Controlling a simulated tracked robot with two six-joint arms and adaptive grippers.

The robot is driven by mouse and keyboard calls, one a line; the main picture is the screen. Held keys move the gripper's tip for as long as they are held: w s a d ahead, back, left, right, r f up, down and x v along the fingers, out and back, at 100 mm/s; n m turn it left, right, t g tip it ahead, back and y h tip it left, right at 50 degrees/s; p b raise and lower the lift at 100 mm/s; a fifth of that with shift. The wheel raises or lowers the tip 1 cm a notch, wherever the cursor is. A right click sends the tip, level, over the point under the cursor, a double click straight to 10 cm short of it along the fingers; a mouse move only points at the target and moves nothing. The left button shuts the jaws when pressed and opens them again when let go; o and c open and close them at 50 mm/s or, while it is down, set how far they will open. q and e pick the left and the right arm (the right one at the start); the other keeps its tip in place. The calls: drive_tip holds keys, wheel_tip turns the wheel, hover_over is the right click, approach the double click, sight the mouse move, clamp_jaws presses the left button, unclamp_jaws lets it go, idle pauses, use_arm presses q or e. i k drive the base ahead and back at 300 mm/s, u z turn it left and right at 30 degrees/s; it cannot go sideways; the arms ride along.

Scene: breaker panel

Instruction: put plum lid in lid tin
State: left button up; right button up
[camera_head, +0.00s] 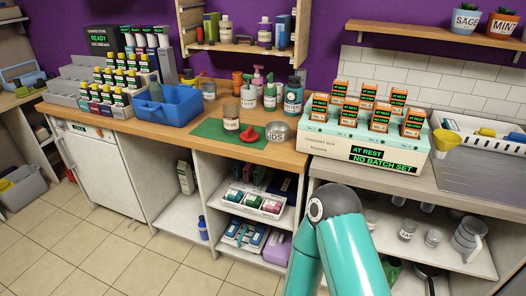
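A round tin (277,133) with letters that look like "IDS" on its side stands on the wooden worktop, at the right edge of a green mat. A red lid-like piece with a raised knob (249,134) lies on the green mat (208,129), just left of the tin. It is the only loose lid I can make out, and I cannot tell whether it is the plum lid. The inside of the tin is too small to read. Neither of my grippers is in view; only teal links of my arm show at the bottom, right of centre.
A labelled jar (231,117) stands behind the mat, with bottles (292,97) beyond. A blue crate (167,105) stands to the left. A pale machine with orange-topped units (365,141) stands to the right. Open shelves lie below the worktop (150,127).

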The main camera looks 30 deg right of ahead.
sight(278, 136)
drive_tip(key=z, duration=0.7)
drive_tip(key=i, duration=1.45)
drive_tip(key=u, duration=0.15)
